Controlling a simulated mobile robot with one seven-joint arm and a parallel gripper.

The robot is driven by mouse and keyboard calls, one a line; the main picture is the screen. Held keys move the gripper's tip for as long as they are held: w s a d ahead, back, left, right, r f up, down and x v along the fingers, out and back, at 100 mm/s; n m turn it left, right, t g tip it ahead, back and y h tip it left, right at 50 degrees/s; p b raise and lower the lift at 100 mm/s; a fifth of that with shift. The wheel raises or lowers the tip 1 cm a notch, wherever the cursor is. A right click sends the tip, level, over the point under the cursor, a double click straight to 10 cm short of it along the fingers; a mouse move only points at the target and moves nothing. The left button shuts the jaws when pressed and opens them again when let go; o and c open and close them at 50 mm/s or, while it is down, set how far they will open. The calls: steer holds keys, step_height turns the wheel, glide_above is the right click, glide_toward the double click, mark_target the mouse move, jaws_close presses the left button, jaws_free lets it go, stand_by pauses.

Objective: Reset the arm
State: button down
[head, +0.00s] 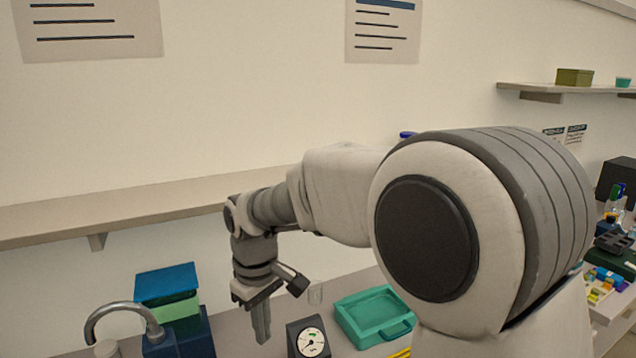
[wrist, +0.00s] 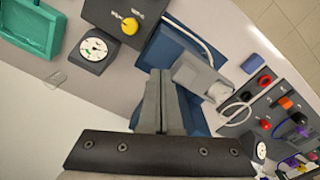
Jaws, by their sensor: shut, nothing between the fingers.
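In the head view my gripper (head: 262,336) points down over the bench, left of the picture's middle, with its fingers together. In the wrist view my gripper (wrist: 160,74) also shows its two fingers side by side with nothing between them. My arm reaches out from the right of the head view and bends down at the wrist. Below the fingers in the wrist view lie a blue base (wrist: 165,52) and a grey block (wrist: 193,74) with a pale tube. I cannot tell how far the fingertips are above them.
A dial gauge (head: 308,339) and a teal tray (head: 374,316) stand right of my gripper. A curved grey faucet (head: 125,308) and stacked blue and green boxes (head: 168,291) stand left. A wall shelf (head: 150,205) runs behind. A panel with coloured knobs (wrist: 283,112) shows in the wrist view.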

steer(key=s+d+r+m+t+b, duration=0.1)
steer(key=s+d+r+m, duration=0.15)
steer(key=d, duration=0.35)
steer(key=s+d+r+m+t+b, duration=0.1)
steer(key=s+d+r+m, duration=0.15)
steer(key=d, duration=0.45)
steer(key=s+d+m+t+b, duration=0.1)
steer(key=s+d+m+t, duration=0.2)
steer(key=s+d, duration=0.7)
steer(key=s+m, duration=0.2)
steer(key=shift+s+d+f+m+b, duration=0.25)
steer(key=shift+d+f+m+b, duration=0.05)
steer(key=shift+b, duration=0.1)
steer(key=shift+a, duration=0.1)
